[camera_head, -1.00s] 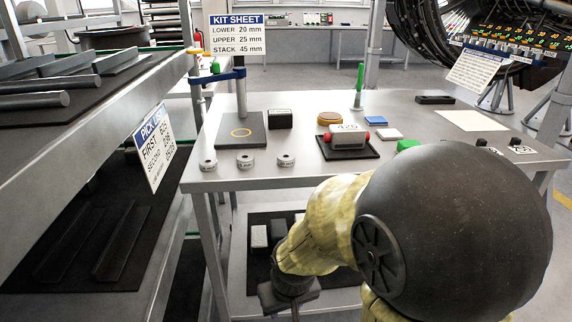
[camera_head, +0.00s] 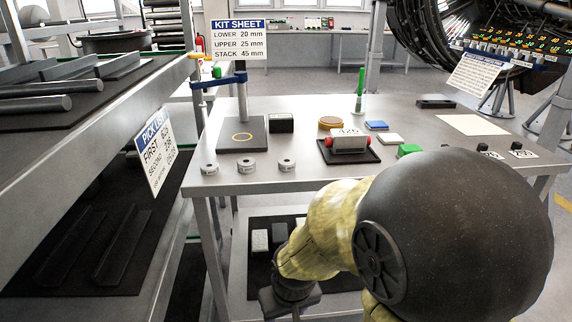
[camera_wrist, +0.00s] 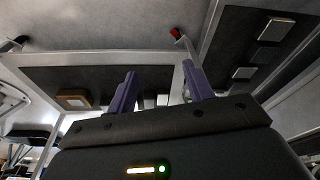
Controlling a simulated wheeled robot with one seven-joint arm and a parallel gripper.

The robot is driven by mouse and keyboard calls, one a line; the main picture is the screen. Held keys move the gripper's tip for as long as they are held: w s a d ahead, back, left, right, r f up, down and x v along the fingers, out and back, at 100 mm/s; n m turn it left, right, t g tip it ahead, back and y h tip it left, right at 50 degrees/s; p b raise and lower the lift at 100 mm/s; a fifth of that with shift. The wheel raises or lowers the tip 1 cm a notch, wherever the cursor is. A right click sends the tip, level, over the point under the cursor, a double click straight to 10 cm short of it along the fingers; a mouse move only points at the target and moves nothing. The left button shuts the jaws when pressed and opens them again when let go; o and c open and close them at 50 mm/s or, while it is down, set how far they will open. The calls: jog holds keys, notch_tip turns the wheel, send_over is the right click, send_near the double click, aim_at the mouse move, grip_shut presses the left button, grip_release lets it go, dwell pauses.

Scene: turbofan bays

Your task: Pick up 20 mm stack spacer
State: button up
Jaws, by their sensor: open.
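Three small round grey spacers with white labels stand in a row near the front left edge of the table: a left spacer (camera_head: 209,168), a middle spacer (camera_head: 247,165) and a right spacer (camera_head: 286,164). Their labels are too small to read, so I cannot tell which is the 20 mm one. My gripper (camera_head: 290,298) is low in front of the table, below and apart from the spacers; my own arm partly hides it. In the wrist view my gripper's two purple fingers (camera_wrist: 160,90) are spread apart with nothing held between them.
A kit sheet (camera_head: 238,37) reads lower 20, upper 25, stack 45 mm. A lower shelf (camera_head: 240,308) carries blocks. A rack (camera_head: 165,75) with a pick list (camera_head: 155,150) stands left.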

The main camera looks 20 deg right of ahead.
jog(key=shift+o, duration=1.2)
jog(key=shift+r+n+p, duration=0.3)
jog(key=shift+r+p, duration=0.05)
jog(key=shift+p, duration=0.05)
jog(key=w+d+r+n+g+h+p, duration=0.15)
jog(key=r+n+h+p, duration=0.25)
jog(key=r+n+p, duration=0.4)
jog(key=w+d+r+n+h+p, duration=0.1)
jog(key=w+r+n+h+p, duration=0.15)
jog(key=r+n+p, duration=0.55)
jog(key=w+a+r+n+t+h+p, duration=0.2)
jog(key=w+a+r+n+t+p, duration=0.1)
jog(key=w+r+n+t+p, duration=0.1)
jog(key=w+a+r+n+t+h+p, duration=0.1)
jog(key=w+a+r+n+t+p, duration=0.2)
jog(key=p, duration=0.6)
jog(key=w+r+n+t, duration=0.1)
jog(key=w+r+n, duration=0.1)
jog(key=w+r, duration=0.1)
jog(key=shift+w+r+n+h, duration=0.35)
jog(key=shift+w+r+n, duration=0.05)
jog(key=shift+w, duration=0.2)
